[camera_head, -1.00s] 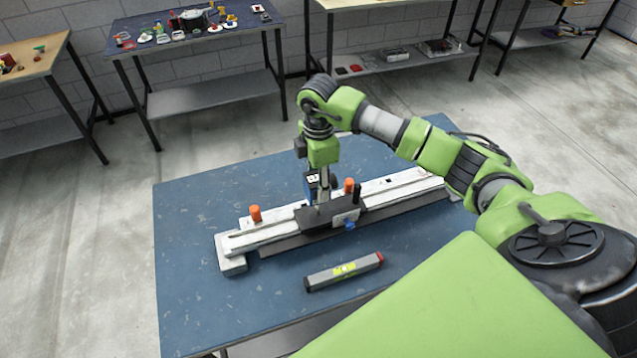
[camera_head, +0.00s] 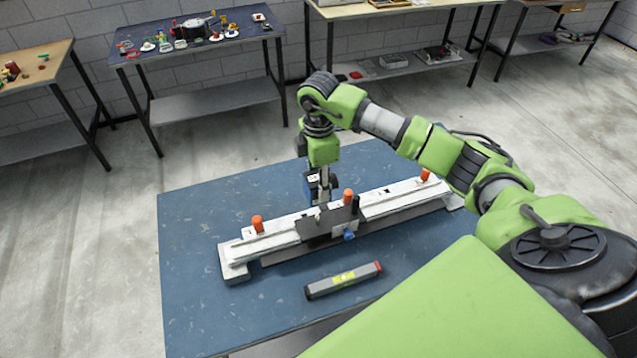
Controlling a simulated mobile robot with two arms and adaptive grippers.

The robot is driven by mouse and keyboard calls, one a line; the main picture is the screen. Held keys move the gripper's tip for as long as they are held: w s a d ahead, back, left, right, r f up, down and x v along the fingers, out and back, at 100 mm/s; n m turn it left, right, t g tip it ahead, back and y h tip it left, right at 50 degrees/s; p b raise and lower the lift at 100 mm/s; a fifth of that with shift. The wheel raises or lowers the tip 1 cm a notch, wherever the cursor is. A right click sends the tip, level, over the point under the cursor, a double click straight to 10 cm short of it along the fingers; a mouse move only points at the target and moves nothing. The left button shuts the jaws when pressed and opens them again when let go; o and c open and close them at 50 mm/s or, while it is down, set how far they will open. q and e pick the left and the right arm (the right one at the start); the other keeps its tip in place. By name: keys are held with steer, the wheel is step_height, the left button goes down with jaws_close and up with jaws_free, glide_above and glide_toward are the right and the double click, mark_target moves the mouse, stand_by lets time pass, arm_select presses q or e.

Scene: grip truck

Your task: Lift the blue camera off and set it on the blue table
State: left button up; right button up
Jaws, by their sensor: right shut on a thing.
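I cannot tell clearly whether the camera's underside is clear of the plate. The white rail (camera_head: 280,241) lies across the blue table (camera_head: 195,265). My left gripper is out of view.
Orange knobs (camera_head: 257,224) stand along the rail, and a blue knob (camera_head: 349,236) is on the carriage front. A grey spirit level (camera_head: 343,280) lies in front of the rail. The table's left part is bare. Other workbenches (camera_head: 215,102) stand behind.

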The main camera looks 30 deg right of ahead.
steer(key=shift+w+r+p, duration=0.1)
steer(key=shift+r+p, duration=0.8)
steer(key=shift+r, duration=3.3)
